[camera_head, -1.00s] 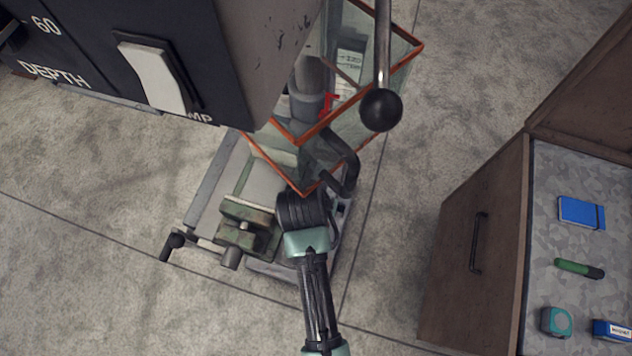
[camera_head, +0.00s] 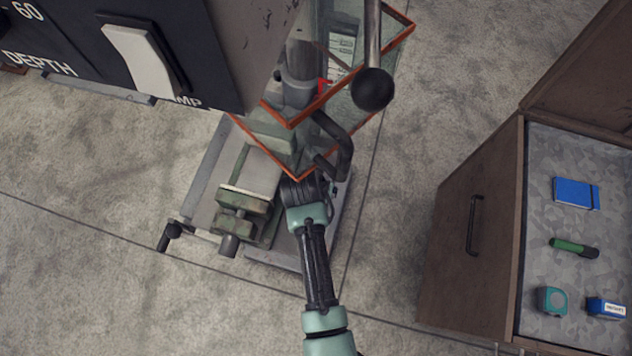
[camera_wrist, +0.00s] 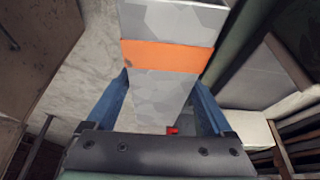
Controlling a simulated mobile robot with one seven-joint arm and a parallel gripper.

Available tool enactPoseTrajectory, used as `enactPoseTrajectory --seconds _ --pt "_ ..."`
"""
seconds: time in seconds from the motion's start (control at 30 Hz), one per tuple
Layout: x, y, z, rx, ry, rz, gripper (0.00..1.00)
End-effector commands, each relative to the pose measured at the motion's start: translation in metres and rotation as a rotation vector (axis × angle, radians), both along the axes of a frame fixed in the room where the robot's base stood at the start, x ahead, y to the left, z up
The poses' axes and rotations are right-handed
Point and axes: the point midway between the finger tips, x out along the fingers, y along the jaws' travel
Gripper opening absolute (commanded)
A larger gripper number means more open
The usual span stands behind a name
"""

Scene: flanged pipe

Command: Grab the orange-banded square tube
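The orange-banded square tube (camera_wrist: 165,55) is in the wrist view, a grey mottled square bar with a wide orange band. It runs from the top edge down between my gripper's two blue fingers (camera_wrist: 161,80). The fingers stand wide apart, one on each side of the tube, with the tips just below the orange band. The fingers look open; whether either tip touches the tube is not clear. In the head view, my dark wrist and arm reach the machine's clear guard, and I cannot make out the fingers or the tube there.
A drill-press-like machine (camera_head: 225,50) with an orange-edged clear guard (camera_head: 355,110) stands over a vise (camera_head: 243,208). A black-knobbed lever (camera_head: 372,88) hangs near my arm. At right, an open drawer cabinet (camera_head: 468,240) holds small items. The floor between is clear.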

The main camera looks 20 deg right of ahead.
Motion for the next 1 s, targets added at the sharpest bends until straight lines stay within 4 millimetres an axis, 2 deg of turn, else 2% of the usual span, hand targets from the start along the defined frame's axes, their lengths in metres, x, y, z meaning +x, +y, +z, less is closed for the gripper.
enactPoseTrajectory --seconds 0.03,0.4,0.47,0.87,1.0 --pt "-0.0002 0.0001 0.0000 0.000 0.000 0.000 0.75" --pt "-0.0004 0.0003 -0.0001 0.000 0.001 0.001 0.08" --pt "-0.0004 0.0003 -0.0001 0.000 0.001 0.001 0.00" --pt "0.0010 0.0001 0.0026 -0.001 -0.003 0.000 0.00" --pt "0.0014 0.0000 0.0094 -0.001 -0.004 0.000 0.00"
